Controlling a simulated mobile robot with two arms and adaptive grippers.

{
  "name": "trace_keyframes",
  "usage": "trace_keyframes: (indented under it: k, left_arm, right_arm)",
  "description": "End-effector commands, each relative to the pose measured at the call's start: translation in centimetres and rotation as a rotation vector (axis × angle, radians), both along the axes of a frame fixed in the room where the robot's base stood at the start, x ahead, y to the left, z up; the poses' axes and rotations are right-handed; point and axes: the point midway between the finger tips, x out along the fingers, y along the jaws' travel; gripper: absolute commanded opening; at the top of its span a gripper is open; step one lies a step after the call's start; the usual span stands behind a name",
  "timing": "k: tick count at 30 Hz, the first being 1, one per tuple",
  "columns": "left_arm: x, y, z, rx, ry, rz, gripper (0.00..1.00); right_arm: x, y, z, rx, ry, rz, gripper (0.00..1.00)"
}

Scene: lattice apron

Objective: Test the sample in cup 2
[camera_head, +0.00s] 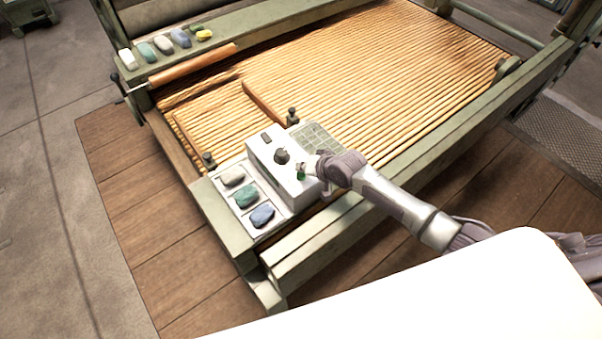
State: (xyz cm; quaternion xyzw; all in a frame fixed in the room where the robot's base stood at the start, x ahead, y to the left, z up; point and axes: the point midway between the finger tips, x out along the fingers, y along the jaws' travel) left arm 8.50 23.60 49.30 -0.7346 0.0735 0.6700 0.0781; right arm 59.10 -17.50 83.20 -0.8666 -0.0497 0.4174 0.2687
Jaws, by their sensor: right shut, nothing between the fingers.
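A white device (265,150) with a dark knob (282,156) and a green button (301,176) sits on the near corner of the machine frame. No cup numbers are readable. My right arm comes in from the right. My right gripper (306,169) is shut and empty at the device's right side, close to the green button; I cannot tell whether it touches it. My left gripper is out of view.
The slatted lattice apron (360,70) fills the machine bed behind the device. Several coloured pieces (163,44) lie on the far-left frame rail. A grey keypad-like panel (318,140) adjoins the device. Green frame rails (330,238) border the near side. Wooden floor (130,190) is clear.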

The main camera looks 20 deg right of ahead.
Motion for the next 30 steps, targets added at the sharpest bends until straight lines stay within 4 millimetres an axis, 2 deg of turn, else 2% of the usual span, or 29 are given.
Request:
trace_keyframes:
  k: [30]
  left_arm:
    - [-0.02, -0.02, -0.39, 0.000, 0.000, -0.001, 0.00]
  right_arm:
    - [-0.01, -0.01, -0.97, 0.000, 0.000, 0.000, 0.00]
